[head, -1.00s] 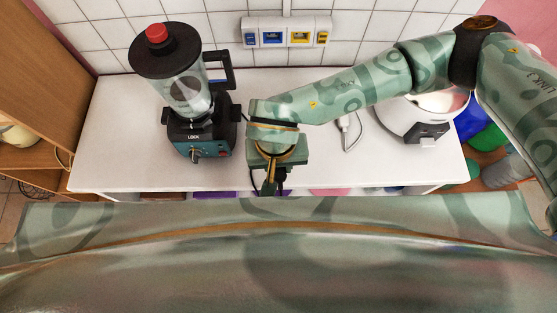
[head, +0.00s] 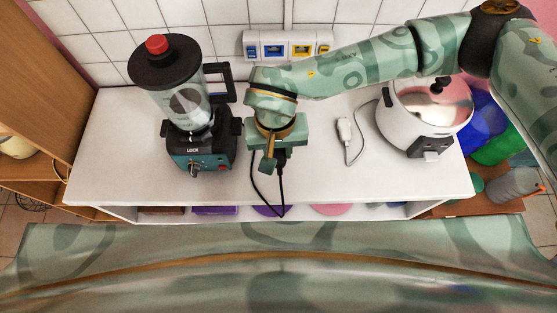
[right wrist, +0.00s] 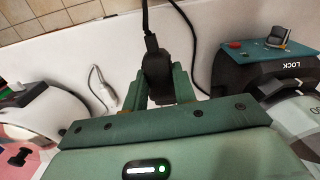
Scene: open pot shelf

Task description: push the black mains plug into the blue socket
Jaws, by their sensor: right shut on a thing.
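My right gripper (head: 268,160) is shut on the black mains plug (right wrist: 156,66), which sits between its two green fingers in the right wrist view. In the head view the gripper and arm hide most of the plug, and its black cable (head: 282,190) hangs in a loop over the counter's front edge. The blue socket (head: 273,51) is in the white socket strip (head: 287,38) on the tiled wall, beside a yellow socket (head: 301,50). The plug is well apart from the strip, on the near side of the counter. My left gripper is not in view.
A blender (head: 199,150) stands just left of the gripper. A white plug (head: 344,130) with a white cable lies to the right, near a white cooker (head: 420,115) with a shiny lid. The white counter (head: 120,150) is clear at the left.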

